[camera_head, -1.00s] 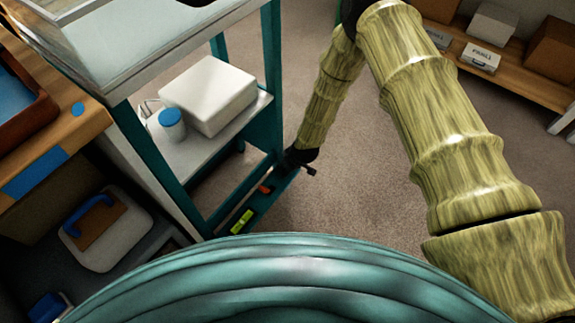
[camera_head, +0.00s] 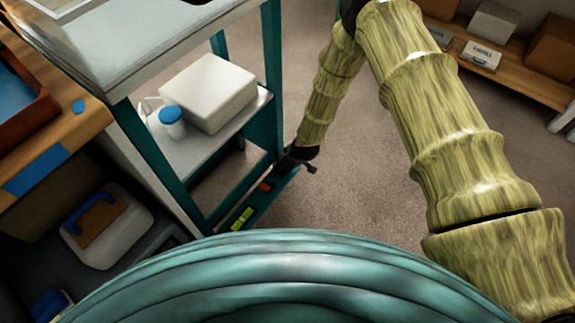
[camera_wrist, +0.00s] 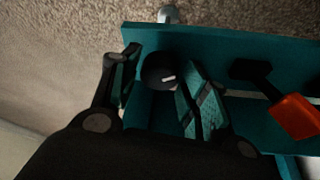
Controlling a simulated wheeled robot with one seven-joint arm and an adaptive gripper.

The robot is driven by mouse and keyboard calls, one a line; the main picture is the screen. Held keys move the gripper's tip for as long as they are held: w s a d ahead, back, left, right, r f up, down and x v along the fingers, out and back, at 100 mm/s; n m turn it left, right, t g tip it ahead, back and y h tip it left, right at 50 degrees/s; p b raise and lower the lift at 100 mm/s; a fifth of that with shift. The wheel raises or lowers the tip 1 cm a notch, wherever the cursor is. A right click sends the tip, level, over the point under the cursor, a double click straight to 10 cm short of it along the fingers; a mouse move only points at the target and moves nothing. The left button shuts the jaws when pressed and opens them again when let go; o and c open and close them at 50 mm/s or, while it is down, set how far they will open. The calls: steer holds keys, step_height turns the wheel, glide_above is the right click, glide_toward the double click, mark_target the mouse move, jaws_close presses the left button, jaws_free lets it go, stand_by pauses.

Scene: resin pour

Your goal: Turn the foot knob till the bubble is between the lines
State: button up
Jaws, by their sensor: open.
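The foot knob (camera_wrist: 159,72) is a round black knob with a white mark, on a teal base rail in the wrist view. My gripper (camera_wrist: 158,88) is open, with one finger on each side of the knob; I cannot tell whether either finger touches it. In the head view my gripper (camera_head: 302,160) is small and dark at the rail's far end, and the knob cannot be made out there. The yellow-green level vial (camera_head: 241,218) lies on the rail. Its bubble and lines are too small to read.
An orange-tipped black lever (camera_wrist: 292,115) sits on the rail, right of my gripper. The teal-legged stand (camera_head: 272,75) holds a white box (camera_head: 212,92) and a blue-capped jar (camera_head: 171,121) on its shelf. Carpet right of the stand is clear.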

steer(key=v, duration=1.1)
steer(key=shift+r, duration=0.25)
steer(key=shift+s, duration=0.1)
steer(key=s+d+f+m+g+h, duration=0.1)
steer(key=s+d+m, duration=0.2)
steer(key=s+d, duration=0.65)
steer(key=s+d+f+m+g+h, duration=0.15)
steer(key=s+d, duration=0.25)
steer(key=s, duration=1)
steer(key=s+d+f+m+g, duration=0.1)
steer(key=s+d+m, duration=0.4)
steer(key=s, duration=0.6)
step_height(320, 180, up, 34)
steer(key=d+n+p, duration=0.1)
steer(key=p, duration=3.2)
steer(key=shift+s+d+f+p, duration=0.25)
steer(key=shift+s+d+p, duration=0.05)
steer(key=shift+s, duration=0.1)
